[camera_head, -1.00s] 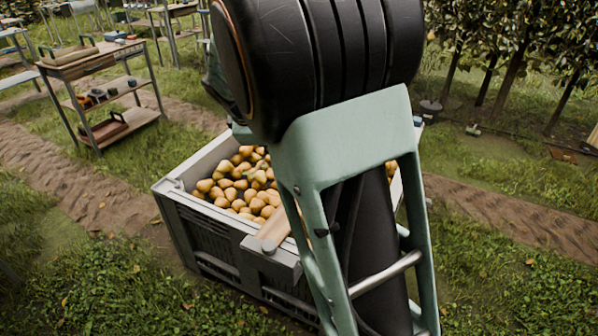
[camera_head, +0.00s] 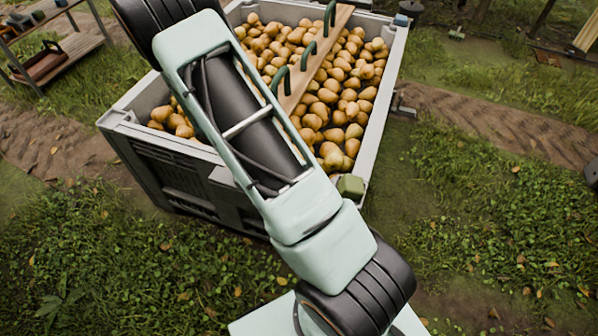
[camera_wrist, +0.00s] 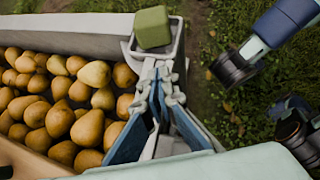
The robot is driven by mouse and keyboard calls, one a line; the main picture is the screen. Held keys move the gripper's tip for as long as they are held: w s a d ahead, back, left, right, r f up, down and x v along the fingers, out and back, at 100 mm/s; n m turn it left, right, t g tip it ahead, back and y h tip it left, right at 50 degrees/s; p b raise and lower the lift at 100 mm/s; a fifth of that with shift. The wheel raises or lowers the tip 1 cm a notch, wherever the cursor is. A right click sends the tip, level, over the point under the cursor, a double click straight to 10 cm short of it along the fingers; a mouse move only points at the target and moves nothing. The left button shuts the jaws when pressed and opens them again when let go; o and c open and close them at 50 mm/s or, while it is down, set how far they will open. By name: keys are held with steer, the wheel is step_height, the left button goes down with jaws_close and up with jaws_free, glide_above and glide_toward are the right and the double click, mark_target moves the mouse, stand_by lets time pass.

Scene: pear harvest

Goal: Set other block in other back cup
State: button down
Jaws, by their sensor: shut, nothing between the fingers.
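A green block (camera_head: 351,187) sits at the near right corner of the pear crate (camera_head: 382,125). In the wrist view the green block (camera_wrist: 152,27) rests in a small grey square cup (camera_wrist: 177,47) at the crate corner. My gripper (camera_wrist: 160,70) is shut and empty, its fingertips just below the cup in that picture; I cannot tell whether they touch it. A dark blue block (camera_head: 401,20) shows at the far right corner of the crate. My gripper is not visible in the head view, and my arm hides part of the crate.
Pears (camera_head: 335,100) fill the crate. A wooden board (camera_head: 318,55) with several green arches lies across it. A shelf table (camera_head: 60,50) stands at the upper left. Grass (camera_head: 470,230) to the right of the crate is mostly clear.

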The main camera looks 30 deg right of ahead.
mark_target(351, 188)
steer(key=b+x, duration=0.1)
steer(key=x, duration=0.5)
steer(key=shift+a, duration=0.1)
steer(key=d, duration=0.1)
steer(key=s+d, duration=0.1)
steer(key=d, duration=0.1)
steer(key=shift+s+r, duration=0.1)
steer(key=shift+s, duration=0.05)
steer(key=shift+s+d, duration=0.1)
steer(key=shift+d, duration=0.15)
steer(key=shift+d, duration=0.1)
